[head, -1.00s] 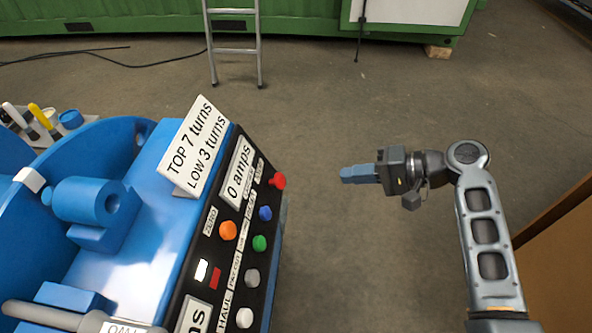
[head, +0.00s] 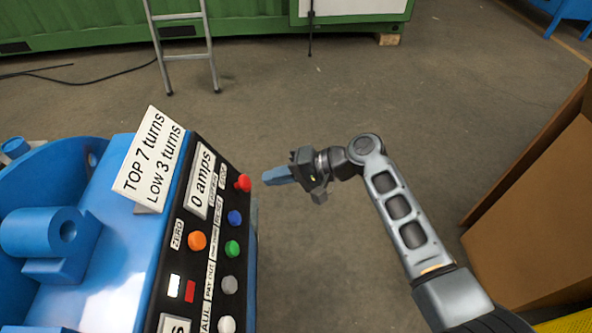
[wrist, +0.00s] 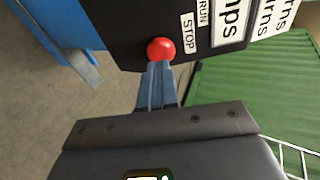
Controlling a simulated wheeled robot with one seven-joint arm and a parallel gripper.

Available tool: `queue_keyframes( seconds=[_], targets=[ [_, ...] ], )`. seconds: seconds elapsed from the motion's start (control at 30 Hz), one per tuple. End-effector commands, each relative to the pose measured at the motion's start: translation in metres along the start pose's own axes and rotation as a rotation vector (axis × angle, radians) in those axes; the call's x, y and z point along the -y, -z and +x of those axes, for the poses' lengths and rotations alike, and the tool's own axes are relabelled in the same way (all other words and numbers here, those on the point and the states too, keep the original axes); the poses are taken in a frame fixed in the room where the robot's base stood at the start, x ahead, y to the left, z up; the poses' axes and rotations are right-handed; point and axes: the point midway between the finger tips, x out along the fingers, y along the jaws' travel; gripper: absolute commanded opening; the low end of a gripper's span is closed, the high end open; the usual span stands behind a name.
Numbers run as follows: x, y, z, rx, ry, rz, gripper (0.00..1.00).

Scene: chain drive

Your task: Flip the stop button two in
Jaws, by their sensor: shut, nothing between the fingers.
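The red stop button (head: 243,183) sticks out near the far end of the black control panel, and its label is at its left. In the wrist view the red button (wrist: 161,49) shows beside the STOP label (wrist: 188,33). My gripper (head: 268,177) is shut and empty, a short way to the right of the button in the head view. In the wrist view my fingertips (wrist: 159,66) point at the button and overlap its lower edge. I cannot tell whether they touch it there; the head view shows a small gap.
Blue (head: 235,217), green (head: 232,248), grey (head: 229,284) and orange (head: 197,240) buttons sit nearby on the panel. A sign with turn counts (head: 150,163) stands on the blue machine. A cardboard box (head: 535,225) is at the right. The floor between is clear.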

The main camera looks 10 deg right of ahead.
Motion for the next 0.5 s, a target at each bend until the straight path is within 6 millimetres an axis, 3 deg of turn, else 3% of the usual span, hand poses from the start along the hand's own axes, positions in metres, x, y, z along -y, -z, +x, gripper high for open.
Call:
queue_keyframes(
  seconds=[0.2,0.5],
  targets=[
    [0.000,0.000,0.030,0.001,-0.001,0.000,0.00],
    [0.000,0.000,0.040,0.000,0.001,0.000,0.00]
  ],
)
